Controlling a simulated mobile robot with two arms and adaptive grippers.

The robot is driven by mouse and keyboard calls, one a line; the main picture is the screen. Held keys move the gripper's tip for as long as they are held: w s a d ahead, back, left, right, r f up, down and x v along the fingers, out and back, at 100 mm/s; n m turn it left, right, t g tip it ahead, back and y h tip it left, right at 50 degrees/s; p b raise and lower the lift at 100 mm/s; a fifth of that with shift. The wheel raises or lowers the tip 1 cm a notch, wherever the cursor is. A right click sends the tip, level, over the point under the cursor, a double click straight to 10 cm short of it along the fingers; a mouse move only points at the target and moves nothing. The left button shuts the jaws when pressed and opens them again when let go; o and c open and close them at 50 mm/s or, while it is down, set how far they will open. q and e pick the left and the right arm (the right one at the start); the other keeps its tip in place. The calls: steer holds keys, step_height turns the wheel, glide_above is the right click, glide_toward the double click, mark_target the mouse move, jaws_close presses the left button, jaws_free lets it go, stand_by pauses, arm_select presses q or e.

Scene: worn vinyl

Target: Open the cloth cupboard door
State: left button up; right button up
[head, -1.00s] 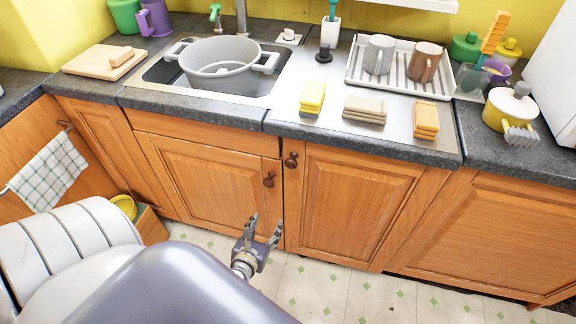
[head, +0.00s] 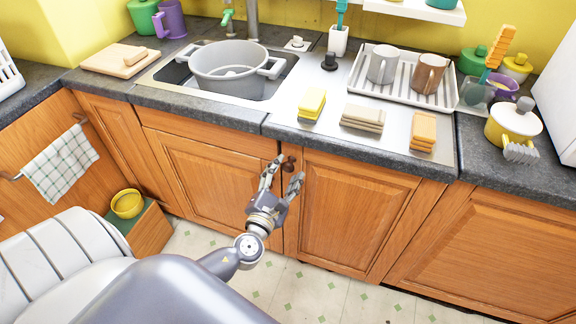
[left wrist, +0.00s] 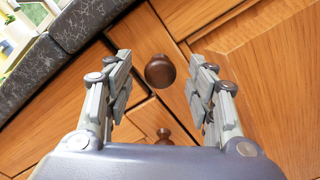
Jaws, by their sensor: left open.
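The cupboard door (head: 345,215) right of the sink is a closed wooden panel door with a dark round knob (head: 289,162) at its upper left. My left gripper (head: 284,174) is open in front of this knob. In the left wrist view the knob (left wrist: 160,70) sits between the spread fingers, with no visible contact. A second, similar knob (left wrist: 163,135) shows lower, near the gripper's palm; in the head view my gripper hides it. The closed door under the sink (head: 205,180) is left of my gripper. I cannot tell which door hides cloths. My right gripper is out of view.
A checked towel (head: 60,163) hangs on a rail at the left. The counter edge (head: 350,152) overhangs the doors. A yellow bowl (head: 127,203) is low at the left. Floor (head: 310,290) in front of the doors is clear.

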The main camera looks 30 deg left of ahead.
arm_select(q)
steer(key=shift+x, duration=1.25)
steer(key=shift+c, duration=0.2)
jaws_close()
